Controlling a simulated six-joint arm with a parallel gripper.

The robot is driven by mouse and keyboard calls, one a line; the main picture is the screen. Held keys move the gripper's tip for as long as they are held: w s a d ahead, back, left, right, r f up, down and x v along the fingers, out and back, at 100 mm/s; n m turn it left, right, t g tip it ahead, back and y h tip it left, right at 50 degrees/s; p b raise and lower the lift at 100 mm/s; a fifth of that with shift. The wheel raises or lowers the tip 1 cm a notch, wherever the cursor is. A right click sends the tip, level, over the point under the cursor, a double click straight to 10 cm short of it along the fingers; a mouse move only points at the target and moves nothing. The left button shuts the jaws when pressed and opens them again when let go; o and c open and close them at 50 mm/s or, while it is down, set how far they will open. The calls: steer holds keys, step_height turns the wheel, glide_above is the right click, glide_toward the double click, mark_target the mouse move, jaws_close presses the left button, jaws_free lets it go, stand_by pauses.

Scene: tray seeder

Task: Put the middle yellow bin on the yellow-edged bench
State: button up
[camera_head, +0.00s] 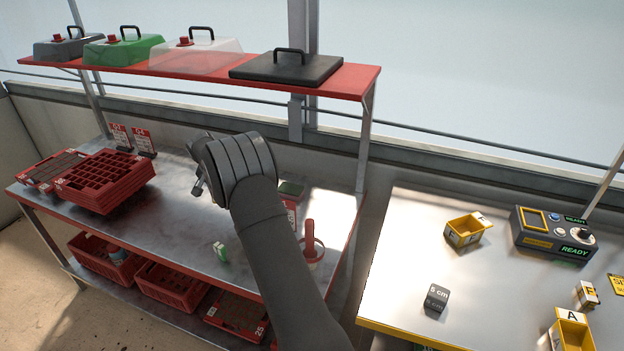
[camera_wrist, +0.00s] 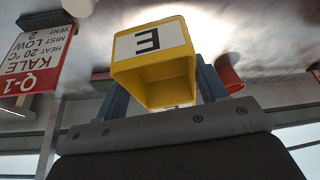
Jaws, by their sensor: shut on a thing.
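A yellow bin (camera_wrist: 153,72) with a white label marked E sits between my gripper's (camera_wrist: 162,88) two fingers in the wrist view, and the gripper is shut on it. In the head view my arm hides this bin, and the gripper is mostly hidden over the red-framed bench (camera_head: 180,240). The yellow-edged bench (camera_head: 395,275) is at the right. One yellow bin (camera_head: 464,232) stands on it near the middle, its letter hard to read. Another yellow bin (camera_head: 571,332), marked A, stands at its front right.
A control box (camera_head: 545,240) reading READY stands at the back of the yellow-edged bench. A dark 5 cm cube (camera_head: 436,299) lies near its front. Red trays (camera_head: 105,180) are stacked at the left, under a red shelf (camera_head: 355,82) carrying lids. Bare bench surrounds the cube.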

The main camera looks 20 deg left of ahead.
steer(key=w+d+r+m, duration=0.1)
steer(key=w+d+r, duration=0.2)
steer(key=d, duration=0.9)
steer(key=w+d+r+m+h, duration=0.1)
steer(key=w+d+r, duration=0.15)
steer(key=d, duration=0.95)
steer(key=w+d+r+m, duration=0.15)
steer(key=w+d, duration=0.25)
steer(key=d, duration=0.8)
steer(key=s+d+f+m, duration=0.1)
steer(key=s+d, duration=0.5)
steer(key=d, duration=0.8)
steer(key=s+d+h, duration=0.1)
steer(key=s+d, duration=0.4)
steer(key=d, duration=0.9)
steer(key=s+d+f+m, duration=0.1)
steer(key=s+d, duration=0.5)
steer(key=d, duration=0.8)
steer(key=s+d+r+n, duration=0.1)
steer(key=s+d+n, duration=0.2)
steer(key=s+d, duration=1.5)
glide_toward(525, 335)
steer(key=shift+w+d+y, duration=0.15)
steer(key=shift+w+y, duration=0.05)
steer(key=shift+w, duration=0.25)
steer(key=shift+w+d+y, duration=0.2)
steer(key=shift+w, duration=0.2)
steer(key=shift+f, duration=2.05)
steer(key=shift+f, duration=0.15)
